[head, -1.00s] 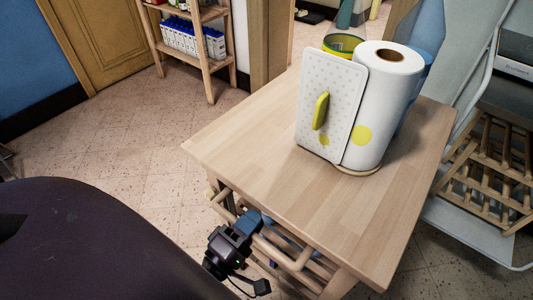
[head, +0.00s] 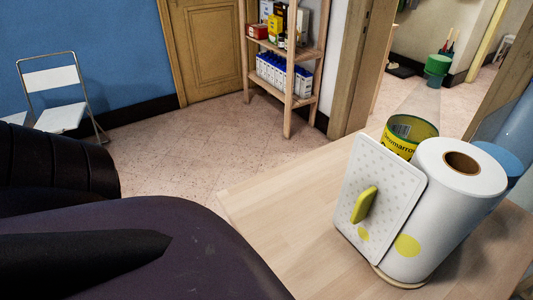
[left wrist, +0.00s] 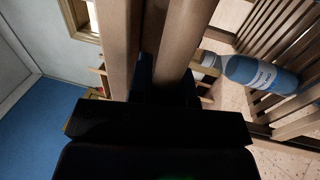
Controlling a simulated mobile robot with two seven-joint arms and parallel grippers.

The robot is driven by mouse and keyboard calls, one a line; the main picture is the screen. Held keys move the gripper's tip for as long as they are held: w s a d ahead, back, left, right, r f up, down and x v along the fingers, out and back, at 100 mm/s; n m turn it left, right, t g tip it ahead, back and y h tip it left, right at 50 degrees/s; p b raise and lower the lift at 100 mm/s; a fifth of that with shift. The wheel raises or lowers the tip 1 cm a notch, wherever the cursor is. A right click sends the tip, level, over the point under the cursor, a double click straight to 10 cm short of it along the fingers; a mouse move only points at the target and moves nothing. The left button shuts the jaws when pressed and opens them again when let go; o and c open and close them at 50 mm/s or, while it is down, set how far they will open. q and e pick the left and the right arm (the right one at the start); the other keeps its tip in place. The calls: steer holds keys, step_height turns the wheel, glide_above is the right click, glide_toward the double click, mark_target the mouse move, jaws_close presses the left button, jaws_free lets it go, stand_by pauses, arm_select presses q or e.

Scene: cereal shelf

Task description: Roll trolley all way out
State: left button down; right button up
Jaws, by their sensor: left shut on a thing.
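The wooden trolley (head: 275,225) stands at the lower right of the head view, its pale top partly cut off by the frame. On it are a white paper towel roll (head: 440,220) with a dotted white board (head: 380,190) leaning against it, and a green-yellow tin (head: 409,136). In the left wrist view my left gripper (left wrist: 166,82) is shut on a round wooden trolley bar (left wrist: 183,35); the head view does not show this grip. My right gripper is in neither view.
A wooden shelf (head: 290,96) with boxes stands by a closed door (head: 208,50). A white folding chair (head: 55,100) is at the left wall. Tiled floor (head: 180,150) between them is clear. A blue-labelled bottle (left wrist: 262,75) lies beside wooden slats in the left wrist view.

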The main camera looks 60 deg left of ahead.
arm_select(q)
steer(key=shift+s+f, duration=0.1)
steer(key=shift+s, duration=0.1)
steer(key=c, duration=1.4)
jaws_free()
steer(key=shift+c, duration=0.2)
steer(key=shift+o, duration=0.5)
steer(key=shift+s, duration=0.15)
steer(key=s+f, duration=0.2)
steer(key=s, duration=0.8)
steer(key=shift+s+a, duration=0.2)
steer(key=shift+s, duration=0.1)
